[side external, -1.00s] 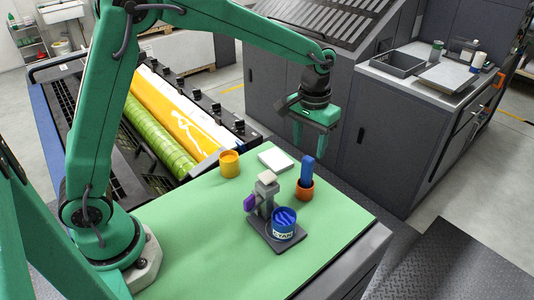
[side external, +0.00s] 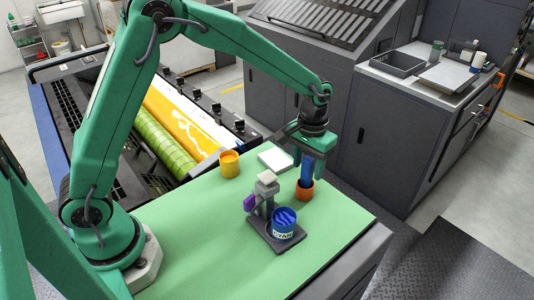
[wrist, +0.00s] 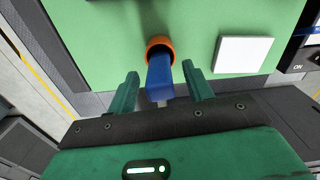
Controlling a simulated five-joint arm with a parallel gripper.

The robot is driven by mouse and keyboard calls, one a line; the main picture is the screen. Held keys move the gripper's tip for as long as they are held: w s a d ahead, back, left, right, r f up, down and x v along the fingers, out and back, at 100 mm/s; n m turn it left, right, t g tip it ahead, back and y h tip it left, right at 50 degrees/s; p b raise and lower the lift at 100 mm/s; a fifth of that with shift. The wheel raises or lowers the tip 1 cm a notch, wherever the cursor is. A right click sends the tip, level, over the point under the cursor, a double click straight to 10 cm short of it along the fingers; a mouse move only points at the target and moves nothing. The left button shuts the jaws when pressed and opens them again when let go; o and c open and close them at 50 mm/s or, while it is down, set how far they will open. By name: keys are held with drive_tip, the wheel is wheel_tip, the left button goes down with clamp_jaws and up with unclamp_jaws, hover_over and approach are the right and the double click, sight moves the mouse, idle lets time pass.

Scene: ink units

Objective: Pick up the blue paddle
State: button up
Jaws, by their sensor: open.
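The blue paddle (side external: 307,173) stands upright in an orange cup (side external: 304,191) on the green table. In the wrist view the paddle (wrist: 160,76) rises from the orange cup (wrist: 160,43) toward the camera and sits between my two fingers. My gripper (side external: 312,172) is over the cup with its fingers pointing down around the top of the paddle. In the wrist view my gripper (wrist: 158,80) is open, with a gap on both sides of the paddle. Part of the paddle's top is hidden by the fingers in the side view.
A grey stand with a blue ink can (side external: 283,224) is left of and nearer than the cup. A white pad (side external: 275,159) and a yellow cup (side external: 229,163) stand farther back. The green table (side external: 200,235) is clear at the front left.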

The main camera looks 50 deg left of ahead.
drive_tip(key=shift+f, duration=0.2)
drive_tip(key=shift+c, duration=0.4)
drive_tip(key=c, duration=1)
drive_tip(key=shift+r, duration=0.15)
drive_tip(key=shift+r, duration=0.5)
wheel_tip(320, 180, up, 3)
drive_tip(key=shift+r, duration=0.1)
drive_tip(key=s+d+r, duration=0.6)
drive_tip(key=s+d, duration=0.2)
drive_tip(key=shift+d+r, duration=0.2)
drive_tip(key=shift+r, duration=0.1)
drive_tip(key=shift+s, duration=0.1)
